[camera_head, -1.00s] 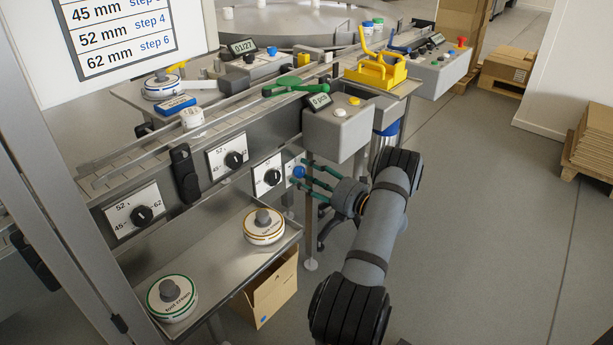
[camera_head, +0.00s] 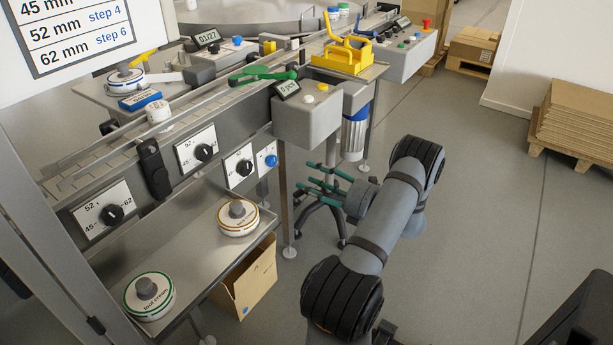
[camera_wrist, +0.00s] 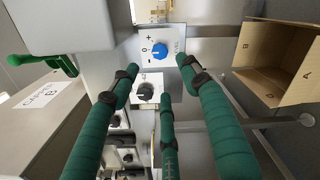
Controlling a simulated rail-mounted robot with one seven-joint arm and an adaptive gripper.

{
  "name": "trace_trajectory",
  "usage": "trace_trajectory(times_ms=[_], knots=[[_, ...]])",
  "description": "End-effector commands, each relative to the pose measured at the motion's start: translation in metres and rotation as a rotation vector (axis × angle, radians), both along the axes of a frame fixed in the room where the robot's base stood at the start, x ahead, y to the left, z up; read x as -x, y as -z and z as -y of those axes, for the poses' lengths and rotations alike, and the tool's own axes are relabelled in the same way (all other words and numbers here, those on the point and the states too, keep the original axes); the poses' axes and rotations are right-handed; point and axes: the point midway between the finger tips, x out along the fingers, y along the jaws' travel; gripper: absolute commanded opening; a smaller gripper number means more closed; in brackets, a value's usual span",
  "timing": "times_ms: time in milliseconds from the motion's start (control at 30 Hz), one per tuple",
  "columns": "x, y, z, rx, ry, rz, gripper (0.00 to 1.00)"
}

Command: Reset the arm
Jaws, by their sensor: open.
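My gripper (camera_head: 318,186) is open and empty in the head view, with its green fingers pointing left toward the machine front. It hangs in free air to the right of the blue knob (camera_head: 271,160) and below the grey counter box (camera_head: 307,115), apart from both. In the wrist view the green fingers (camera_wrist: 150,95) are spread, with nothing between them. The blue knob (camera_wrist: 158,50) on its white plate and a black knob (camera_wrist: 147,92) lie beyond the fingertips.
A steel shelf (camera_head: 185,262) holds two round lidded containers (camera_head: 238,217) (camera_head: 149,295). An open cardboard box (camera_head: 250,283) stands below it and also shows in the wrist view (camera_wrist: 270,75). A yellow-handled device (camera_head: 343,55) sits on the machine.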

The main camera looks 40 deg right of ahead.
Motion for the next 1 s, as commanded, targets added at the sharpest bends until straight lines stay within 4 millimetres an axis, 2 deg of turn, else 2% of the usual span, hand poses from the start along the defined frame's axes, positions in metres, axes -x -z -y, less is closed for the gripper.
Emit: trace_trajectory(times_ms=[367,567,800,1000], knots=[[-0.007,0.0,-0.002,0.0,-0.003,0.0,0.46],[-0.037,0.0,-0.009,0.001,-0.006,0.001,0.46],[-0.083,0.0,-0.018,0.002,-0.005,0.0,0.46],[-0.11,0.0,-0.023,0.002,-0.001,0.001,0.46]])
